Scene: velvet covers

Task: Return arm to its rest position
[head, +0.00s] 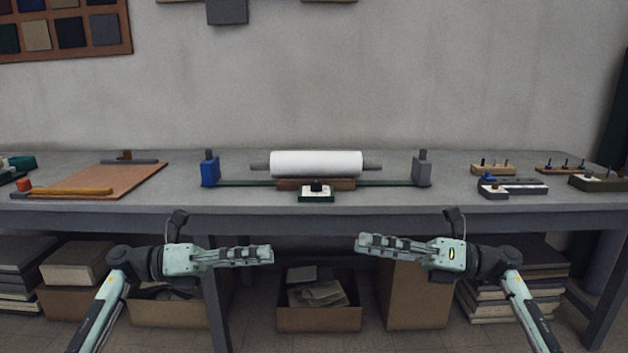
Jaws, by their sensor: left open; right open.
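My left gripper (268,254) is in front of the workbench, below the level of its top, and points right. It is open and nothing shows in it. My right gripper (362,244) is level with it and points left, also open and empty. The two grippers face each other with a gap between their tips. Both are apart from everything on the bench. From this side view the fingers of each gripper overlap, so the gap between them is hard to see.
The grey workbench (260,205) spans the view. A white roll (316,163) lies on a stand between a blue post (209,171) and a grey post (422,170). A brown board (105,178) lies left, small fixtures right. Boxes, including one open box (318,320), stand below.

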